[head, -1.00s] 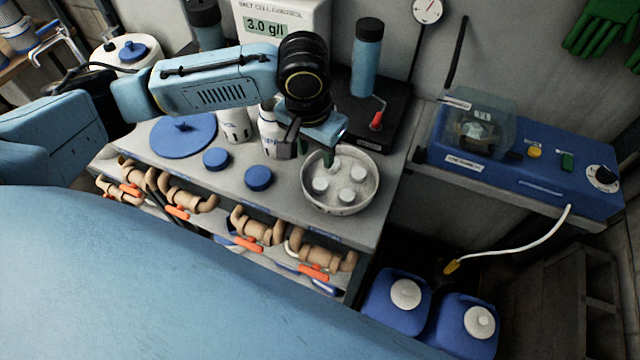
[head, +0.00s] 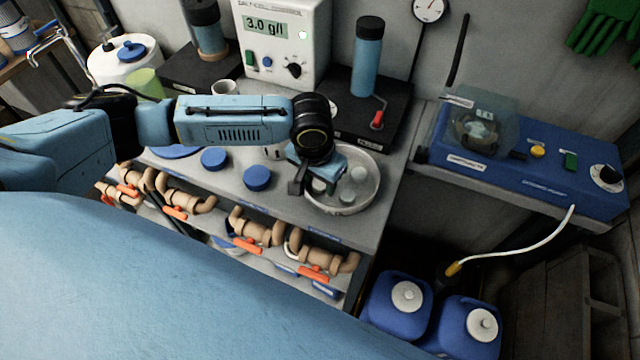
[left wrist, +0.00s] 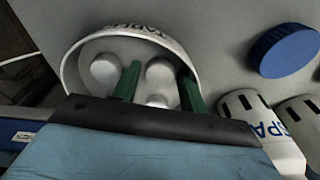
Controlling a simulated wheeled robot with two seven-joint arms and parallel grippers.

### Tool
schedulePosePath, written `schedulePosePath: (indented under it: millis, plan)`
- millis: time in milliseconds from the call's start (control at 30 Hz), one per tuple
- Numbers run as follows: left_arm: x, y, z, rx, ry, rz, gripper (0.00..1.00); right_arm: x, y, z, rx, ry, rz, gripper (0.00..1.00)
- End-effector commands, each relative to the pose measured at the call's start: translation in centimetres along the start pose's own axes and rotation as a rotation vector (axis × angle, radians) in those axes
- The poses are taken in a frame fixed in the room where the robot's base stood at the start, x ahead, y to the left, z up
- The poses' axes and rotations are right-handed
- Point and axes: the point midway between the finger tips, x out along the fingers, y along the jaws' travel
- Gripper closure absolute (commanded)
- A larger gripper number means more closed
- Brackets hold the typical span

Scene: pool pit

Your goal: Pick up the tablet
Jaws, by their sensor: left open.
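Several white round tablets lie in a round metal bowl (head: 375,190). One tablet (head: 359,174) shows in the head view right of my left gripper (head: 316,186). In the left wrist view the bowl (left wrist: 183,52) carries lettering that starts "TABLE". There, one tablet (left wrist: 160,72) appears between the two green fingers of my open left gripper. Another tablet (left wrist: 104,68) lies left of the fingers, and a third (left wrist: 157,101) is partly hidden by the gripper body. I cannot tell whether the fingers touch a tablet. My right gripper is not in view.
Blue caps (head: 257,177) and white bottles (left wrist: 263,133) stand near the bowl on the grey bench. A black stand with a blue cylinder (head: 367,60) is behind it. A blue device (head: 530,160) is to the right. Pipes with orange-handled valves (head: 249,244) run below the bench edge.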

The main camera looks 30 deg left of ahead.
Motion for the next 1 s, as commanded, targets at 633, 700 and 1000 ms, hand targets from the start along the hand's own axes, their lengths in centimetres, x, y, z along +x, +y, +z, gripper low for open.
schedulePosePath:
  millis: [633, 700, 1000]
  plan:
    - [-0.6, 0.0, -0.1, 0.000, 0.002, 0.001, 0.90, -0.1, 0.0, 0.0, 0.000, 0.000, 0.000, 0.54]
    - [-1.5, 0.0, -0.3, -0.001, 0.004, 0.001, 0.90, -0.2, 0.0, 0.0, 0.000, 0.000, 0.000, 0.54]
    - [-7.5, 0.0, -1.0, 0.000, 0.004, 0.001, 0.90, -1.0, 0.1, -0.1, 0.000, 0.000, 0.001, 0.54]
